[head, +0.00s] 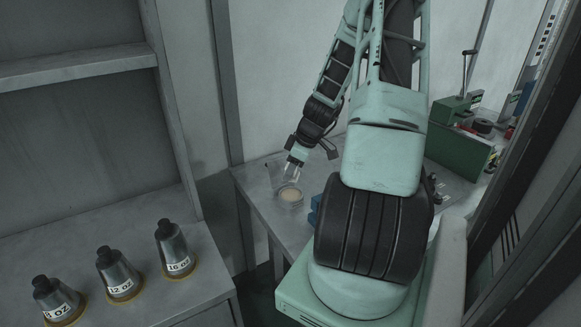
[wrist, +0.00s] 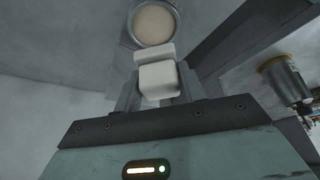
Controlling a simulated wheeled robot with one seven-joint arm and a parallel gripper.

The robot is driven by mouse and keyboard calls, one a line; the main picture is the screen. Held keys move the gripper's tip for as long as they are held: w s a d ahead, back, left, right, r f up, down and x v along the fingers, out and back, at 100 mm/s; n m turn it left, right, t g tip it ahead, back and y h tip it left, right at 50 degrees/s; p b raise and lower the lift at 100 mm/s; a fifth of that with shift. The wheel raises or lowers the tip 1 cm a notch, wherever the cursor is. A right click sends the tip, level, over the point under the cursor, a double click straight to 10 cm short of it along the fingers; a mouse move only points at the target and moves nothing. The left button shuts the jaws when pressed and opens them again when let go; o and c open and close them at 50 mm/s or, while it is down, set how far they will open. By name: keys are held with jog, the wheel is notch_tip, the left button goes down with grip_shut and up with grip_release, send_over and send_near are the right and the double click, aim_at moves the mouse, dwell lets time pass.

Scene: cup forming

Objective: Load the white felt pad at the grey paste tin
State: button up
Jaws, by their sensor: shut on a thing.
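My gripper (head: 296,160) is over the grey table in the head view, close above the paste tin (head: 290,204). In the wrist view my gripper (wrist: 157,85) is shut on a white block-like pad (wrist: 160,80). The tin, a round grey tin with pale beige paste, also shows in the wrist view (wrist: 156,24), just beyond the pad. The pad looks apart from the paste, but the exact gap cannot be told. In the head view the pad is small and hard to make out.
Several grey metal cone-shaped forms with labels, one marked 16 oz (head: 172,249), stand on the left bench. A blue block (head: 314,213) is right of the tin. A green machine (head: 459,146) with a lever stands at the back right. The table's left edge is close to the tin.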

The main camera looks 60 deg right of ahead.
aim_at(286, 194)
jog(key=shift+f+b, duration=1.85)
jog(key=shift+f, duration=1.05)
jog(key=shift+f+b, duration=0.6)
jog(key=shift+b, duration=0.15)
jog(key=shift+r, duration=0.15)
jog(key=shift+r+p, duration=2.4)
jog(key=shift+r, duration=1)
